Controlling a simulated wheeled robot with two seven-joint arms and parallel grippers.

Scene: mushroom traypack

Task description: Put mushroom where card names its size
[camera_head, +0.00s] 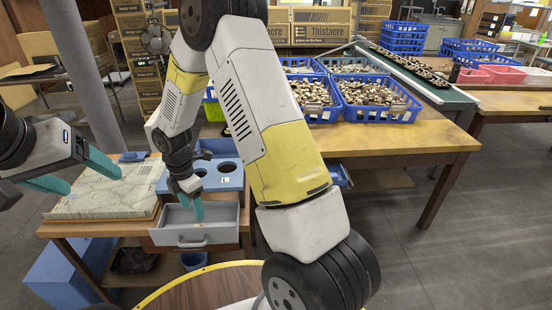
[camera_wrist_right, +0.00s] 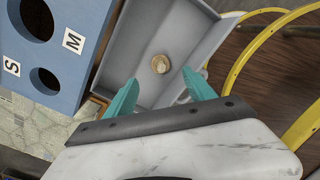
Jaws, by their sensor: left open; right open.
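A small round tan-and-white mushroom (camera_wrist_right: 160,64) lies on the floor of the open grey drawer (camera_wrist_right: 192,24). The drawer (camera_head: 178,240) also shows in the head view, below a blue board (camera_head: 233,184) with round holes. In the wrist view the board (camera_wrist_right: 73,68) has white labels S and M beside two holes. My right gripper (camera_head: 199,217) is over the drawer, pointing down. In the wrist view its teal fingers (camera_wrist_right: 160,81) are apart, with the mushroom just beyond and between their tips, not gripped. My left gripper (camera_head: 94,181) is open and empty at the left. I cannot make out a card.
A pale stone-patterned slab (camera_head: 95,195) lies left of the board. Blue crates of mushrooms (camera_head: 340,112) stand on the wooden table (camera_head: 400,145) behind. My right arm hides the middle of the head view.

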